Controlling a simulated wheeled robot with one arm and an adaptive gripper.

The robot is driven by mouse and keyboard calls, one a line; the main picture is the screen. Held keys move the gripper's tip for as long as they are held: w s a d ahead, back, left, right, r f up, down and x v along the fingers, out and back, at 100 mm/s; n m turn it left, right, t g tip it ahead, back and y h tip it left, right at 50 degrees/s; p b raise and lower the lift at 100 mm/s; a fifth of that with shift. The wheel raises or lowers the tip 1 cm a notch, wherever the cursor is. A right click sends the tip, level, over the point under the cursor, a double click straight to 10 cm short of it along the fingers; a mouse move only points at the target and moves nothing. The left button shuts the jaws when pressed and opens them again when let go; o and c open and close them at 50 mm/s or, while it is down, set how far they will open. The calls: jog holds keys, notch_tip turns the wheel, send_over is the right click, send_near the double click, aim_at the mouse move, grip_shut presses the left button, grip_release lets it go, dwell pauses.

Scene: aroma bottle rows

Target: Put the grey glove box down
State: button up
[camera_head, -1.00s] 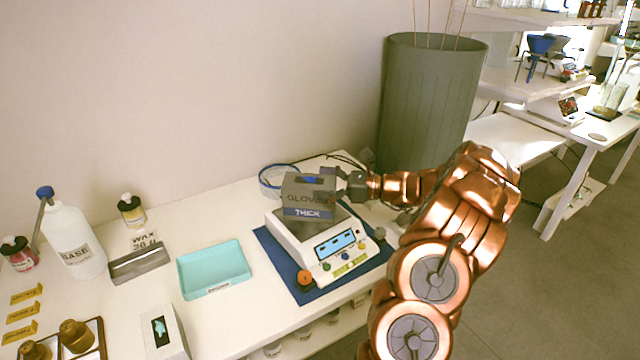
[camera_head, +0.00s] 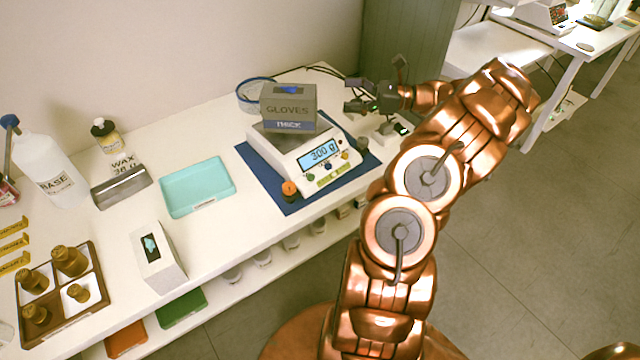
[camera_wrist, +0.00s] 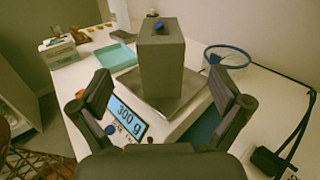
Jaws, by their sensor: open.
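The grey glove box (camera_head: 288,108), marked GLOVES and THICK, stands upright on the pan of the white scale (camera_head: 293,151). The scale's display reads 300 g. My gripper (camera_head: 352,95) is open and empty, to the right of the box and apart from it. In the wrist view the box (camera_wrist: 161,62) stands on the metal pan, ahead of and between the two spread fingers (camera_wrist: 165,100). The scale's display (camera_wrist: 128,120) shows there too.
The scale stands on a blue mat (camera_head: 262,172). A turquoise tray (camera_head: 197,187), a white tissue-style box (camera_head: 157,257) and a brown bottle rack (camera_head: 92,300) are to the left. A blue-rimmed dish (camera_head: 250,97) is behind the scale. Cables lie at the back right.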

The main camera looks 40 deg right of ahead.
jog(key=w+a+r+n+g+y, duration=0.15)
jog(key=a+n+g, duration=0.25)
jog(key=a, duration=0.6)
jog(key=a+r+n+g, duration=0.3)
jog(key=a, duration=0.7)
jog(key=s+a+n+g+h, duration=0.3)
jog(key=s+a+n+g, duration=0.25)
jog(key=a, duration=0.65)
jog(key=s+a+f+n+g+h, duration=0.3)
jog(key=s+a+n+h, duration=0.3)
jog(key=s, duration=0.6)
jog(key=s+d+f+n+h, duration=0.1)
jog(key=s+d+n+h, duration=0.1)
jog(key=s+n, duration=0.2)
jog(key=s+d+f+n+t+h, duration=0.1)
jog(key=s+f+n+h, duration=0.1)
jog(key=s, duration=0.6)
jog(key=shift+s+d+n+h, duration=0.15)
jog(key=shift+d+n+h, duration=0.25)
jog(key=shift+n+h, duration=0.55)
jog(key=shift+f, duration=0.1)
